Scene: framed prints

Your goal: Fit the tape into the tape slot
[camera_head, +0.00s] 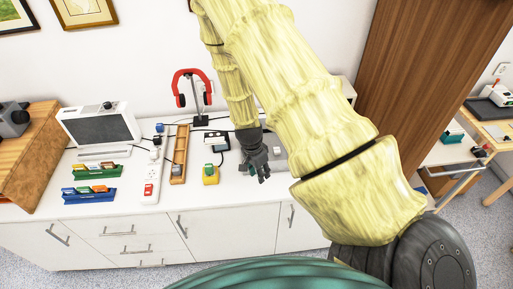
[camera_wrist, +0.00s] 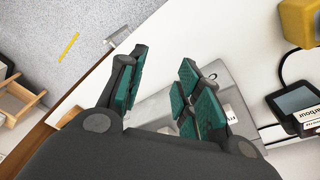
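My gripper (camera_head: 260,174) hangs over the front right part of the white counter. The wrist view shows its teal-padded fingers (camera_wrist: 162,90) apart, with nothing seen between them. A grey, flat-topped object (camera_head: 279,163) lies on the counter behind and beside the gripper; a grey surface also shows below the fingers in the wrist view (camera_wrist: 154,108). I cannot make out a tape or a tape slot for certain. A narrow wooden tray with compartments (camera_head: 178,175) lies left of the gripper, with small items in it. My arm hides part of the counter.
A yellow block-like item (camera_head: 210,179) and a dark-screened device (camera_head: 216,138) stand left of the gripper. A red headset (camera_head: 191,88) hangs behind.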

